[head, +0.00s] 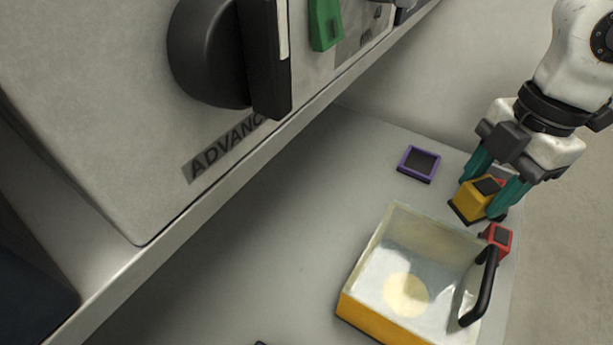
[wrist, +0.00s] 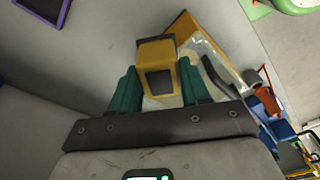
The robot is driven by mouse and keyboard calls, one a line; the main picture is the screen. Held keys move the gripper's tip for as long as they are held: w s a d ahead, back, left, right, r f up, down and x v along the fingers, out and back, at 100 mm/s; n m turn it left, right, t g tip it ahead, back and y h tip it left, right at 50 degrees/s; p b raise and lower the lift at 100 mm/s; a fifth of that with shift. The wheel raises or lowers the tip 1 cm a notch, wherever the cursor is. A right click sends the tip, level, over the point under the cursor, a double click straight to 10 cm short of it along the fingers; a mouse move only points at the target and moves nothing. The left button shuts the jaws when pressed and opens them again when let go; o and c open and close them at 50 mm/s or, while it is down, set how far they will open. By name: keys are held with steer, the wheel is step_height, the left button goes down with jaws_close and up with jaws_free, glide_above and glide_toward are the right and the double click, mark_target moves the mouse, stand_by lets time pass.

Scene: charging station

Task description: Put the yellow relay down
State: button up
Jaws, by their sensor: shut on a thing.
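The yellow relay (head: 474,200) is a yellow block with a dark square face, at the right of the head view. My gripper (head: 496,190) has teal fingers and is shut on it. In the wrist view the relay (wrist: 157,70) sits between the teal fingertips of my gripper (wrist: 160,88). The relay is close to the grey work surface (head: 280,240); I cannot tell whether it touches it. Its lower part is partly hidden by a finger.
A clear-walled bin with a yellow front (head: 388,330) and black handle (head: 482,290) stands just below the gripper. A red block (head: 497,238) is beside it. A purple-framed square (head: 419,163) lies left of the gripper. A grey cabinet with a black knob (head: 208,50) fills the upper left.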

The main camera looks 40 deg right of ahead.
steer(key=shift+a+m, duration=0.35)
steer(key=shift+m, duration=0.35)
steer(key=w+f, duration=0.5)
steer(key=w, duration=0.4)
glide_above(383, 203)
steer(key=f, duration=0.4)
steer(key=shift+s+d+f, duration=0.3)
steer(key=shift+w+f, duration=0.15)
steer(key=shift+f, duration=1.6)
steer(key=shift+f+b, duration=0.1)
steer(key=shift+b, duration=0.25)
steer(key=o, duration=1.1)
